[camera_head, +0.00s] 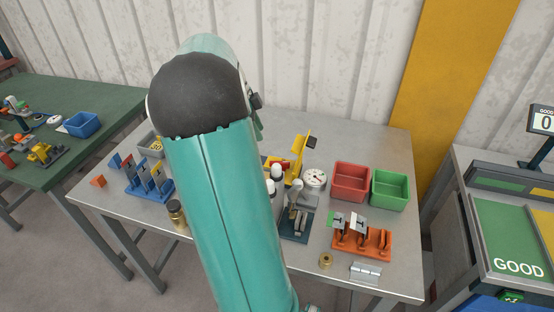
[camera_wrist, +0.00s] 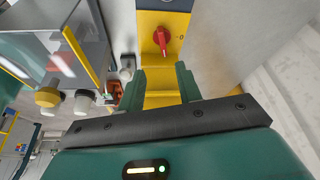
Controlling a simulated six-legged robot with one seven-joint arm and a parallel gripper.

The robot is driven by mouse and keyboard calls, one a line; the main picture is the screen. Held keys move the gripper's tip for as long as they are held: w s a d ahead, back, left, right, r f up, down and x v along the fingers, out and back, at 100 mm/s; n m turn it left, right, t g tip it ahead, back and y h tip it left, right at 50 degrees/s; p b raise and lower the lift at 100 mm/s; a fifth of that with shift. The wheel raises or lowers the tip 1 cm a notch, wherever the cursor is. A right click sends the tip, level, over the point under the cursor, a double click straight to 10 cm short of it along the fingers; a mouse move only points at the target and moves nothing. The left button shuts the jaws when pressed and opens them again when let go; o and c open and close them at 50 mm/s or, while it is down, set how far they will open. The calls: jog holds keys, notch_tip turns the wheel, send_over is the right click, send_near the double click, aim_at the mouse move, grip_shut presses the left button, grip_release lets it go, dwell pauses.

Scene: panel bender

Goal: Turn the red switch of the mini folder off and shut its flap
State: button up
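The red switch (camera_wrist: 162,38) sits on a yellow panel of the mini folder (camera_wrist: 178,20) at the top middle of the wrist view. Its handle points roughly up and down in the picture, and a 0 mark is to its right. My gripper (camera_wrist: 158,76) is open and empty, its fingertips apart and just short of the switch. A grey see-through panel with a yellow edge (camera_wrist: 84,55), perhaps the flap, stands at the left.
A dial gauge (camera_head: 315,179), a red bin (camera_head: 350,181) and a green bin (camera_head: 390,190) stand right of the folder. An orange rack (camera_head: 362,242) is at the front right, a blue rack (camera_head: 150,184) at the left. Bare table lies behind the bins.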

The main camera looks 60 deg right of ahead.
jog(key=shift+m, duration=0.3)
jog(key=x, duration=1.4)
jog(key=shift+s+d, duration=0.4)
jog(key=shift+c, duration=0.4)
grip_shut()
